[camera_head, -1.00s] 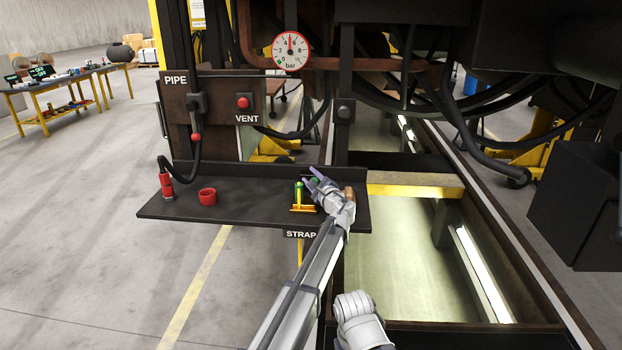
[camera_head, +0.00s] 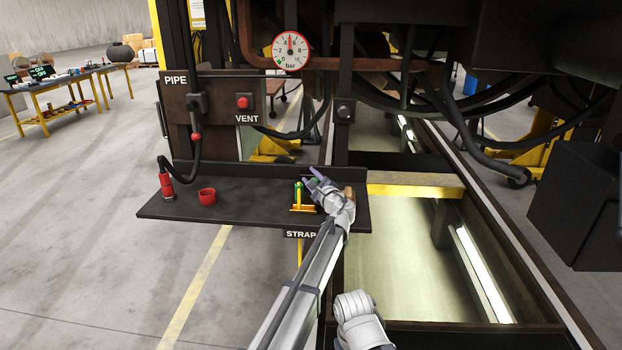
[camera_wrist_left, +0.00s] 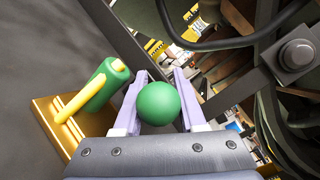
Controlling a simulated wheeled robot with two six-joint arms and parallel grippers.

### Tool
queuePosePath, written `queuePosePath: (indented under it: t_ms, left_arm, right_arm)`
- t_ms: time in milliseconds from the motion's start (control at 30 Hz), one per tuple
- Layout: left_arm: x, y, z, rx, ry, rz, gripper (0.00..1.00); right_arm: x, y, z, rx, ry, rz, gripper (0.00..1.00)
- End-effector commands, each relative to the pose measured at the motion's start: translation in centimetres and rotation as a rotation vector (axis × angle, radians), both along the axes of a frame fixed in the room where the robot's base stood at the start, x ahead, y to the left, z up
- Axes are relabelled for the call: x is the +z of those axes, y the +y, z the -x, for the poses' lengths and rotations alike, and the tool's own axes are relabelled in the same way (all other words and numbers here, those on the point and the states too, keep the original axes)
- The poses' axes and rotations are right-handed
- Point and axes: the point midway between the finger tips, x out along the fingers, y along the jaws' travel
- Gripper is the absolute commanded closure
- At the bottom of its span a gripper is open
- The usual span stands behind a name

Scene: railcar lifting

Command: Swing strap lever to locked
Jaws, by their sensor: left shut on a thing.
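My left gripper (camera_head: 318,180) is over the right part of the dark shelf, above the STRAP label (camera_head: 300,234). In the left wrist view, its two pale purple fingers are closed on a round green knob (camera_wrist_left: 158,103). The knob looks like the strap lever's handle end; the shaft beneath it is hidden. A green cylinder (camera_wrist_left: 108,82) on a yellow bracket (camera_wrist_left: 62,125) stands beside the gripper, to the left in the wrist view. It also shows as a small green and yellow fitting in the head view (camera_head: 299,196).
A panel with a VENT button (camera_head: 243,102) and a gauge (camera_head: 291,50) stand behind. An open lit pit (camera_head: 400,260) lies right of the shelf.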

Motion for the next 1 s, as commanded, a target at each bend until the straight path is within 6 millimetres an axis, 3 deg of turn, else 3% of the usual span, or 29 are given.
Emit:
queuePosePath:
  t_ms: [333,767,800,1000]
  left_arm:
    - [-1.4,0.1,0.4,0.004,-0.097,-0.001,1.00]
    - [-1.1,0.1,0.5,0.001,-0.125,0.001,1.00]
    - [-1.1,0.1,0.5,0.001,-0.125,0.001,0.56]
    - [-1.1,0.0,0.5,0.001,-0.125,0.000,0.53]
  right_arm:
    - [-3.3,0.0,0.0,0.000,0.000,0.000,0.08]
    - [-3.5,0.0,0.0,0.000,0.000,0.000,0.08]
    - [-3.5,0.0,0.0,0.000,0.000,0.000,0.08]
    - [-3.5,0.0,0.0,0.000,0.000,0.000,0.08]
